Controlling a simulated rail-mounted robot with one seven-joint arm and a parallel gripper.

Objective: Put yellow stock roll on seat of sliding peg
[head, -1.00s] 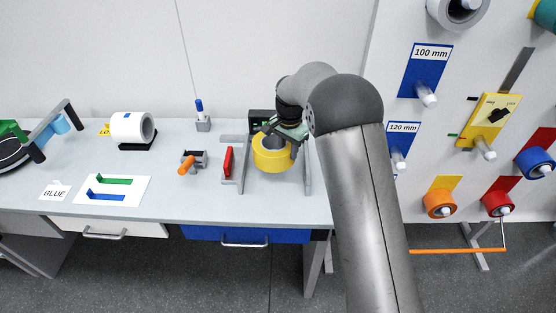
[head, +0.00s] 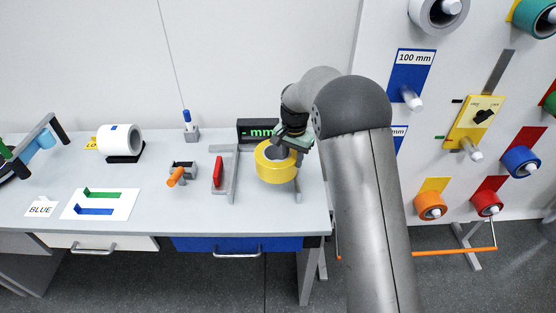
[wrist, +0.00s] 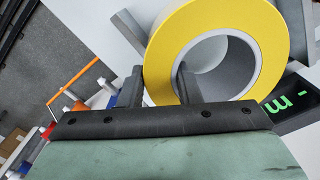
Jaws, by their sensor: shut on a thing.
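The yellow stock roll (head: 277,172), with a grey core, is held over the measuring fixture on the bench. My gripper (head: 294,146) is shut on the roll's wall. In the wrist view, one finger of my gripper (wrist: 158,88) is inside the bore and the other is outside the yellow rim (wrist: 262,45). The sliding peg (head: 471,150) sticks out from a yellow plate (head: 463,128) with a black knob, on the wall panel at right. The peg looks bare.
The fixture has grey rails (head: 235,180) and a display (head: 257,130) reading "- mm". Orange (head: 430,206), red (head: 487,203) and blue (head: 520,162) rolls hang near the peg. My arm crosses between bench and panel.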

